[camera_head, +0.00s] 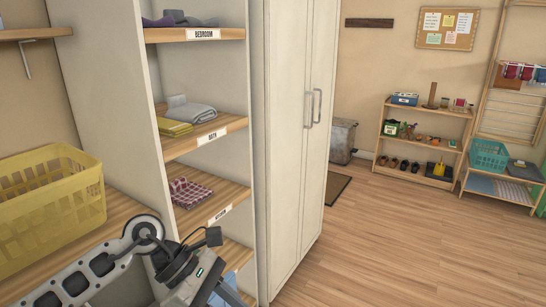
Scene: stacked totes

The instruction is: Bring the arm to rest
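My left arm comes in from the lower left, and its wrist and gripper (208,285) are at the bottom edge, in front of the lower shelves of the shelf unit. The fingertips are cut off or hidden, so I cannot tell whether the gripper is open or shut. A bluish patch (228,288) shows beside the gripper; I cannot tell whether it is held or lies behind it. My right gripper is not in view.
A yellow basket (50,215) stands on a wooden surface at left. The labelled shelf unit (205,137) holds folded cloths, including a red checked cloth (188,191). A tall closed cabinet (292,140) stands right of it. The wooden floor (400,250) at right is clear.

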